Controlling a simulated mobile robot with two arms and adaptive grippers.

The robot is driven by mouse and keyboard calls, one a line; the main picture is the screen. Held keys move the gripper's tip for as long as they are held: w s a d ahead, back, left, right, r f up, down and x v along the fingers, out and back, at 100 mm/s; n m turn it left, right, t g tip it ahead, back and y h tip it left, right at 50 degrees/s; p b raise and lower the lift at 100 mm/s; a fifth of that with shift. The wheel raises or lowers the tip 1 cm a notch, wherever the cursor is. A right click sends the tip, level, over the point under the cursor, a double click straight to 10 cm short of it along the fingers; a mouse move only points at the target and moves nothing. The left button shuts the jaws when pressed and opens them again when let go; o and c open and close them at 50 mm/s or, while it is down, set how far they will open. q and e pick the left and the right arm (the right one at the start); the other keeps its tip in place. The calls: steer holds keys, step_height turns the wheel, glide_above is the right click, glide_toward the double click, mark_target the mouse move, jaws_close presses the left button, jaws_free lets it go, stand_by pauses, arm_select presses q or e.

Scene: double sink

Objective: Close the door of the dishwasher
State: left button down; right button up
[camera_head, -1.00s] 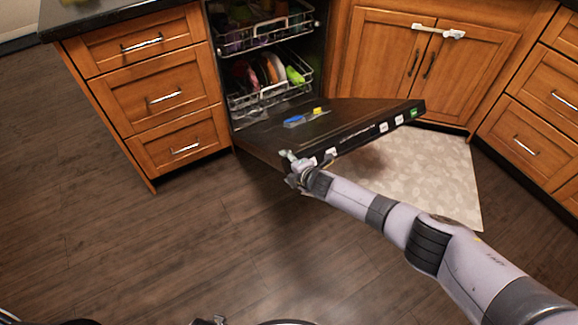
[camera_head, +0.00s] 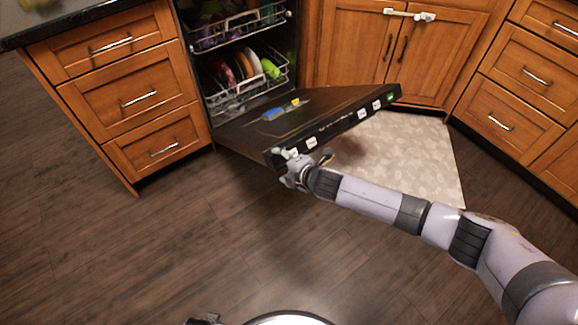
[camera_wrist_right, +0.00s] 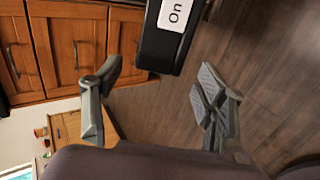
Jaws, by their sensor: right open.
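The dishwasher door (camera_head: 305,122) is hinged low and stands partly open, tilted out from the dishwasher (camera_head: 238,45). A strip of white labels runs along its top edge. My right gripper (camera_head: 285,168) is at the door's near left corner, close under the edge. In the right wrist view, the door's corner with an "On" label (camera_wrist_right: 172,35) lies ahead of the open fingers (camera_wrist_right: 157,88), between them in the picture. I cannot tell whether a finger touches it. In the head view, a small part at the bottom edge may be my left gripper; its jaws cannot be made out.
Two racks (camera_head: 240,85) with dishes sit inside the dishwasher. A blue and yellow item (camera_head: 280,110) lies on the door's inner face. Wooden drawers (camera_head: 130,90) stand at left, cabinet doors (camera_head: 400,50) at right. A light mat (camera_head: 405,155) lies beyond my right arm. The floor in front is clear.

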steer(key=shift+v, duration=1.65)
steer(key=shift+c, duration=0.2)
